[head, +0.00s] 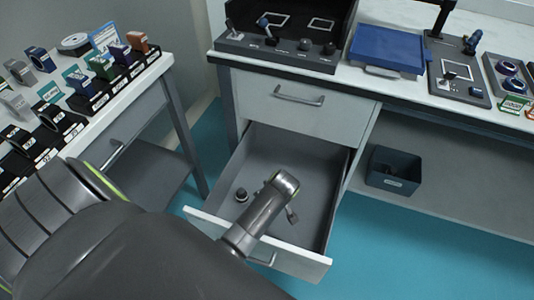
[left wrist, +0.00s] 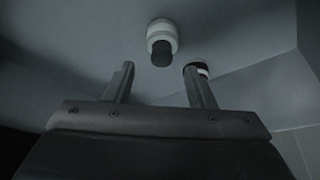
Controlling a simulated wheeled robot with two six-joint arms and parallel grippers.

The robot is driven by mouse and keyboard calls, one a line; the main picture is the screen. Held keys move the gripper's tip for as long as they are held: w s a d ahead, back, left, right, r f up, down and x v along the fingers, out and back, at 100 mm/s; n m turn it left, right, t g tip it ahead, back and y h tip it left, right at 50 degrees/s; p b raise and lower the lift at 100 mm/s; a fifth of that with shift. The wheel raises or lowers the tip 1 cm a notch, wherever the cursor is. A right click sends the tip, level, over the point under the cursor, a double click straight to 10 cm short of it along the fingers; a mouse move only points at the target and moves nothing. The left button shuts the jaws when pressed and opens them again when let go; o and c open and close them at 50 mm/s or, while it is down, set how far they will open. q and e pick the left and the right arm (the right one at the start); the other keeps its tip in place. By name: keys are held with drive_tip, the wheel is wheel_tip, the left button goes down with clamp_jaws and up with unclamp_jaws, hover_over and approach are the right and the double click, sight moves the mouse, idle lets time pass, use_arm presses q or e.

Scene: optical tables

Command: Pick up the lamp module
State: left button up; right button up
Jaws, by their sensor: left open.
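A small dark round module (head: 241,195), possibly the lamp module, sits on the floor of the open drawer in the head view. In the left wrist view, a white-collared cylinder with a dark end (left wrist: 162,40) lies beyond the fingertips, near the middle. A second dark and white piece (left wrist: 201,68) is partly hidden behind the right finger. I cannot tell which of these is the lamp module. My left gripper (head: 292,216) is low over the drawer, mostly hidden by my wrist. In the left wrist view its fingers (left wrist: 158,85) are apart with nothing between them.
The open drawer (head: 311,165) has walls around my gripper. The bench above holds a blue tray (head: 388,50) and optical devices. A side table at left carries several racked modules (head: 100,85).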

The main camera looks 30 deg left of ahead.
use_arm(q)
drive_tip(key=x, duration=0.2)
drive_tip(key=b+x, duration=0.1)
drive_tip(key=x, duration=0.1)
drive_tip(key=shift+s, duration=0.2)
drive_tip(key=shift+f, duration=0.15)
clamp_jaws()
use_arm(e)
drive_tip(key=shift+w+a+r+t, duration=0.25)
drive_tip(key=shift+w+r+t, duration=0.25)
drive_tip(key=shift+r, duration=0.3)
